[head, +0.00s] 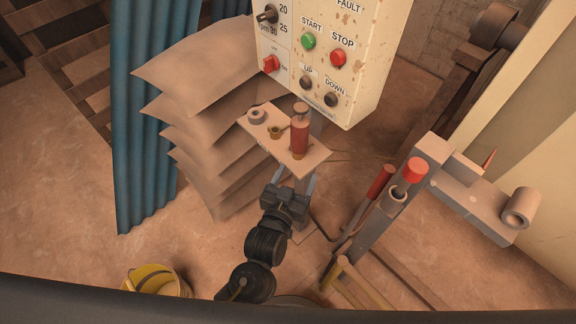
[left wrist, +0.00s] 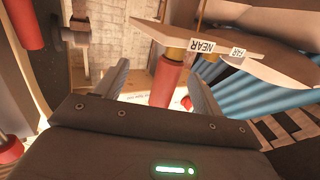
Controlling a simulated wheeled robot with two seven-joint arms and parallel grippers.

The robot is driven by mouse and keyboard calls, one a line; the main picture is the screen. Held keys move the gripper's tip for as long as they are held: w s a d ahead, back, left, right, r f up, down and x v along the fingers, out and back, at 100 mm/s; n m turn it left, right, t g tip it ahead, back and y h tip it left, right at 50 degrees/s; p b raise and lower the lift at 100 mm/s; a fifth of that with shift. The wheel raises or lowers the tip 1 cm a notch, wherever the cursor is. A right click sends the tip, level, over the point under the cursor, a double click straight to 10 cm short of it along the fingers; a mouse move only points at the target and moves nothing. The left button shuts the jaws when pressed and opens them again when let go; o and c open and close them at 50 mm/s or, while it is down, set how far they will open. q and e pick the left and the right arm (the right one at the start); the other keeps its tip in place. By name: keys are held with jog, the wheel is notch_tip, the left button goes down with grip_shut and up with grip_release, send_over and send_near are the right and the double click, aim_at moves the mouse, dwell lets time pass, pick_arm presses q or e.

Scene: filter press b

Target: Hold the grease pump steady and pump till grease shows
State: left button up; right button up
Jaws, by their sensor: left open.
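The grease pump (head: 299,136) is a red cylinder with a round knob on top and a brass-coloured foot. It stands upright on a small tan shelf (head: 314,161), near its front right end. My left gripper (head: 292,178) is open and empty, just in front of the shelf. In the left wrist view, which looks upside down, the pump (left wrist: 166,84) shows between the two spread fingers (left wrist: 157,68), seemingly beyond their tips. I see no finger touching it. The shelf (left wrist: 230,41) carries NEAR and FAR labels there. My right gripper is not in view.
A brass cup (head: 275,132) and a grey ring (head: 257,116) are on the shelf left of the pump. A control box (head: 325,58) hangs behind it. Stacked sacks (head: 200,130) stand left. A post with red-capped parts (head: 413,169) stands right. A yellow bucket (head: 158,279) is lower left.

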aim_at(301, 132)
pick_arm(q)
notch_tip(301, 132, up, 5)
jog(key=a+n+t, duration=0.1)
jog(key=a, duration=0.1)
jog(key=shift+y, duration=0.3)
jog(key=x, duration=1.2)
jog(key=shift+r, duration=0.15)
jog(key=shift+c, duration=0.2)
jog(key=c, duration=1.3)
